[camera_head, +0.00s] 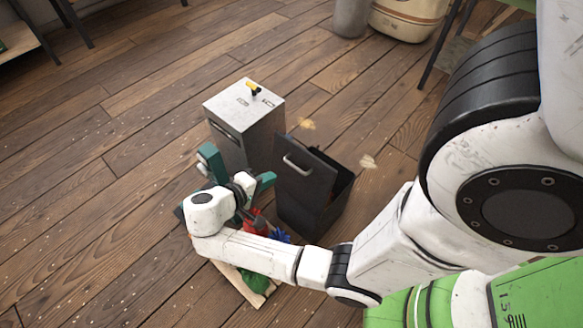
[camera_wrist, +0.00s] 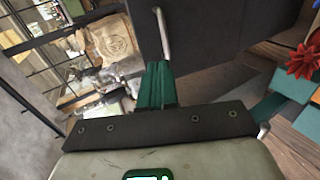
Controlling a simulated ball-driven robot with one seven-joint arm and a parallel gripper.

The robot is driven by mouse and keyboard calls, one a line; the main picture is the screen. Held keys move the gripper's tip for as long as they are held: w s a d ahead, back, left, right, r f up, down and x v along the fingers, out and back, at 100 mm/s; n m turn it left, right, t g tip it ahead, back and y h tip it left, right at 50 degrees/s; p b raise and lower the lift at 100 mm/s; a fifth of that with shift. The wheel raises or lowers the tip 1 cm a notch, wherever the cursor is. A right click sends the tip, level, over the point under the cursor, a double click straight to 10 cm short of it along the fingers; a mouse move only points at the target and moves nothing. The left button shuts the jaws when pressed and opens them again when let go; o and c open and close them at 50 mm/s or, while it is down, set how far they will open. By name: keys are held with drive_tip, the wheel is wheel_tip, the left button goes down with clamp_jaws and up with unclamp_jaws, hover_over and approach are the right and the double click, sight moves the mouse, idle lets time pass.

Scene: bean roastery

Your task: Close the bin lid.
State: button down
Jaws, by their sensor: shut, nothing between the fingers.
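A dark bin (camera_head: 308,214) stands on the wood floor beside a grey metal cabinet. Its dark lid (camera_head: 313,169) is open, tilted up toward my gripper's side, with the bin's opening showing to the right behind it. A silver bar handle (camera_head: 297,164) is on the lid's near face. The handle (camera_wrist: 162,34) and dark lid (camera_wrist: 215,42) also show in the wrist view. My gripper (camera_head: 270,178) has green fingers, shut and empty, just left of the lid. In the wrist view its fingertips (camera_wrist: 157,68) appear close below the handle; I cannot tell whether they touch.
The grey cabinet (camera_head: 243,122) has a small yellow-and-black item on top. Below my gripper, red, blue and green items lie around a pale board (camera_head: 238,282). A red spiky item (camera_wrist: 300,62) shows in the wrist view. Open floor lies to the left.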

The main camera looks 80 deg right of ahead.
drive_tip(key=b, duration=0.2)
approach(301, 162)
drive_tip(key=x, duration=0.4)
drive_tip(key=shift+s+d+f, duration=0.15)
drive_tip(key=shift+s+d, duration=0.1)
